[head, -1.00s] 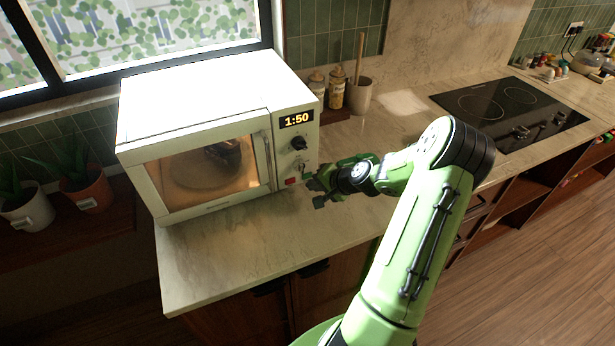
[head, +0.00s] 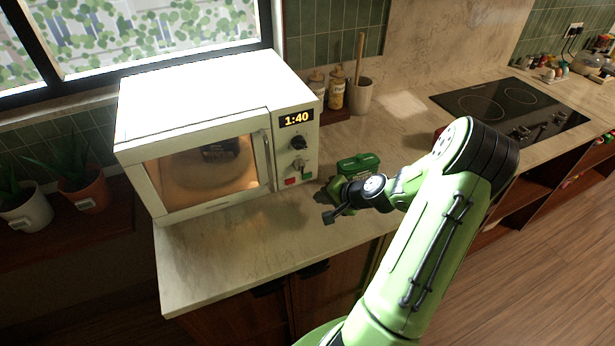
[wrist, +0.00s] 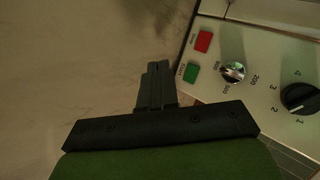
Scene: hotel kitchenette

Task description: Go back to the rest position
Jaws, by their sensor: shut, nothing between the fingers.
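My gripper (head: 331,214) is over the counter, just in front of and to the right of the microwave's control panel. In the wrist view its black fingers (wrist: 155,72) are shut together with nothing between them. The fingers are apart from the panel. My arm is bent, reaching in from the lower right. The white microwave (head: 200,95) is shut and lit inside, with a dark item (head: 220,150) on its plate. Its display reads 1:40. The red button (wrist: 203,41) and green button (wrist: 191,73) show in the wrist view.
A green box-like thing (head: 358,162) shows behind my wrist, partly hidden. A utensil crock (head: 361,97) and jars (head: 336,94) stand behind it. A cooktop (head: 505,108) is at right, potted plants (head: 82,190) at left. The front counter (head: 240,255) is clear.

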